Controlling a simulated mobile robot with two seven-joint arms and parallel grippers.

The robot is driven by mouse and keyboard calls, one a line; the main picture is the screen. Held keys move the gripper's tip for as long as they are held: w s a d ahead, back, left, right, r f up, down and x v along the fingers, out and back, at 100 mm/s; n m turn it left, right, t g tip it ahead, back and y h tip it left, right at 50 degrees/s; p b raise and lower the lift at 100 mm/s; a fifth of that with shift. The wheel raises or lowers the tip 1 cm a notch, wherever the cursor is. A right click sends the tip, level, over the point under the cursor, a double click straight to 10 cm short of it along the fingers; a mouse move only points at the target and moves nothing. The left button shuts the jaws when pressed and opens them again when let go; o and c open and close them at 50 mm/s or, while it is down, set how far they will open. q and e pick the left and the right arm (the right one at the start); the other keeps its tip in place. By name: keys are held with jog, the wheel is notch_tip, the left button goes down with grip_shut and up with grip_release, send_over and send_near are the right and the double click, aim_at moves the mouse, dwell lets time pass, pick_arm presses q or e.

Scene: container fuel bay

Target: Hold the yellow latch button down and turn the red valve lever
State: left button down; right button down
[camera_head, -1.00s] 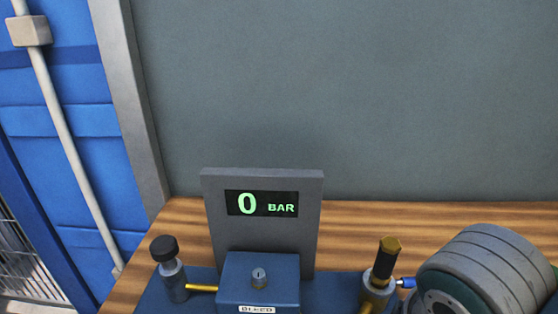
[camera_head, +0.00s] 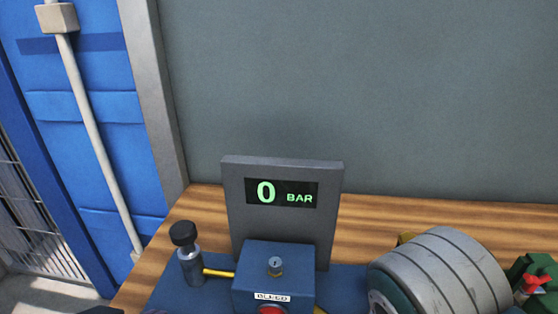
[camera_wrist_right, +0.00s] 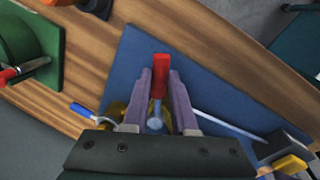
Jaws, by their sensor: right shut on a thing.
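In the right wrist view, a lever with a red handle (camera_wrist_right: 161,72) and a grey stem stands over the blue base plate (camera_wrist_right: 205,95). The purple-grey fingers of my right gripper (camera_wrist_right: 160,95) are closed around it, one finger on each side. Part of the lever's lower body is hidden by the gripper. A yellow piece (camera_wrist_right: 293,167) shows beside a dark block at the lower right; I cannot tell whether it is the latch button. The gauge panel (camera_head: 235,220) reads 0 BAR. I do not see my left gripper.
The blue BLEED block (camera_head: 252,268) stands before the gauge, with a red part at its front. A black-capped knob (camera_head: 183,234) stands left of it. A green block (camera_head: 540,270) with a red handle is at the right. Wooden bench (camera_head: 365,205) shows behind.

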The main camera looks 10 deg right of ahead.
jog(key=shift+w, duration=0.15)
jog(key=c, duration=0.7)
grip_release()
notch_tip(320, 180, up, 8)
jog(key=a, duration=0.1)
jog(key=shift+a+f, duration=0.25)
jog(key=shift+a, duration=0.05)
